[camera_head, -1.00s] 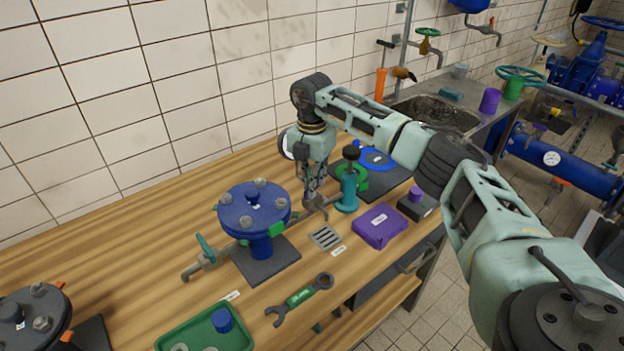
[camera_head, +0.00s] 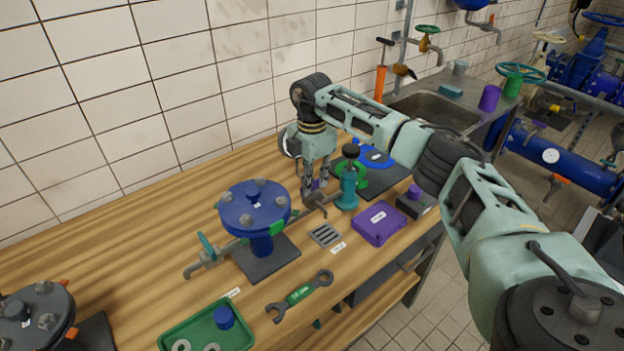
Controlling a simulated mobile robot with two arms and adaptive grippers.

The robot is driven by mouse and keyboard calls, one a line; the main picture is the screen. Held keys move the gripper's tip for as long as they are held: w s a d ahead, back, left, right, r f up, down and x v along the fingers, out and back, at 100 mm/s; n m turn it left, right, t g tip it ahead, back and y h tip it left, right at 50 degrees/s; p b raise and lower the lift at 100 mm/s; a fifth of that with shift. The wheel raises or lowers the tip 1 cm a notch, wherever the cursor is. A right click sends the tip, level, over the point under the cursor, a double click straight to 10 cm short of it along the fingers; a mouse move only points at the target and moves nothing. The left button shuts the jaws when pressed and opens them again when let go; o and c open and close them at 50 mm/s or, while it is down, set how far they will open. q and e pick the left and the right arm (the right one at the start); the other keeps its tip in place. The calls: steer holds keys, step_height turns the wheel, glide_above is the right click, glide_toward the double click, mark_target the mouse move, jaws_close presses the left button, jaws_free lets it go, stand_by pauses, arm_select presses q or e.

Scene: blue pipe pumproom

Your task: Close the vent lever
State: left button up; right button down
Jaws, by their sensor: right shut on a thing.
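A blue flanged vessel (camera_head: 254,208) stands on a dark base plate on the wooden bench. A pipe (camera_head: 308,208) runs from its right side toward a teal hand pump-like cylinder (camera_head: 349,188). My right gripper (camera_head: 315,200) points down over this pipe. It is shut on a small purple handle (camera_head: 316,184), which looks like the vent lever; the fingers hide most of it, so its angle is unclear. A teal lever (camera_head: 207,246) sits on the spout pipe at the vessel's left side, apart from my gripper. My left gripper is out of view.
A slotted drain plate (camera_head: 324,235) and a purple box (camera_head: 379,222) lie near the gripper. A wrench (camera_head: 300,296) and a green tray (camera_head: 208,332) are in front. A green valve (camera_head: 352,174) stands behind the cylinder. Bench space behind the vessel is clear.

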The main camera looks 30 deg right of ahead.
mark_target(312, 182)
steer(key=shift+w+r, duration=0.1)
steer(key=shift+r, duration=0.05)
steer(key=c, duration=1.8)
jaws_free()
steer(key=shift+c, duration=0.2)
step_height(312, 182, up, 12)
